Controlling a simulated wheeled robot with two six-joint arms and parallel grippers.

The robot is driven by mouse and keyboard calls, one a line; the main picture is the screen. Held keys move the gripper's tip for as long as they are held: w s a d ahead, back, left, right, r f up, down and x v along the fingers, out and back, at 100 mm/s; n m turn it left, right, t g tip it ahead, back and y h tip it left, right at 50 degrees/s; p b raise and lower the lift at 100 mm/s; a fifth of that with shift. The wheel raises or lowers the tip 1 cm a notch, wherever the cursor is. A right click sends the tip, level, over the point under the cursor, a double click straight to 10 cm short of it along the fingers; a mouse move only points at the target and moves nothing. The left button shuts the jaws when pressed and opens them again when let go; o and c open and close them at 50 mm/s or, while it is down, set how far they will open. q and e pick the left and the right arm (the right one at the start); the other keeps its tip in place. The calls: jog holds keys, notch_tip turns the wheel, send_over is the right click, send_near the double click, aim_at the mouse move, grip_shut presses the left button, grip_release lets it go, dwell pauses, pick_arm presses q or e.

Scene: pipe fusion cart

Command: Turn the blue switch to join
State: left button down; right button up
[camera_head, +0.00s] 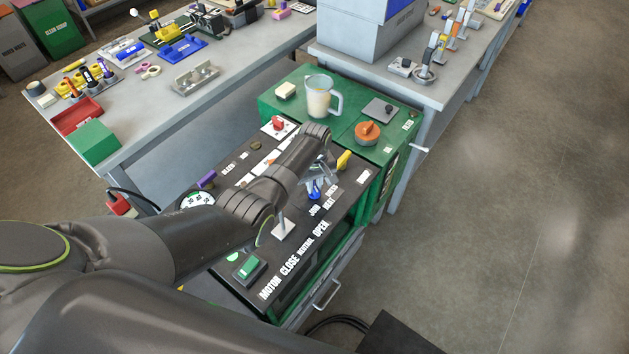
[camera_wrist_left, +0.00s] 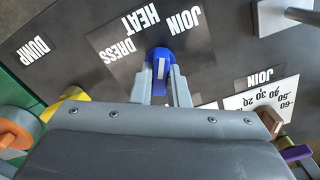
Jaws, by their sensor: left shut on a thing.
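The blue switch (camera_wrist_left: 161,56) sits on the dark panel, its upper end showing between the fingers of my left gripper (camera_wrist_left: 161,80) in the left wrist view. The fingers are shut on the switch, one on each side. A white mark on the switch runs nearly straight up the picture. The labels HEAT (camera_wrist_left: 140,19), JOIN (camera_wrist_left: 182,20) and DRESS (camera_wrist_left: 118,49) lie around its top. In the head view the blue switch (camera_head: 314,192) shows just below my left gripper (camera_head: 319,178). My right gripper is not in view.
A yellow knob (camera_head: 344,160) is close to the right of the gripper. A lever with a pale base (camera_head: 283,229) and a green switch (camera_head: 248,267) are nearer the front. A jug (camera_head: 319,97) and an orange knob (camera_head: 367,133) stand on the green cabinet behind.

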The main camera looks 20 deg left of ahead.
aim_at(315, 186)
pick_arm(q)
jog(key=shift+m+p, duration=0.5)
jog(key=shift+m, duration=1.6)
jog(key=c, duration=1.4)
grip_release()
jog(key=shift+r, duration=0.1)
jog(key=shift+r, duration=0.25)
notch_tip(315, 186, up, 6)
jog(key=shift+p, duration=0.55)
notch_tip(315, 186, up, 11)
jog(key=b, duration=0.1)
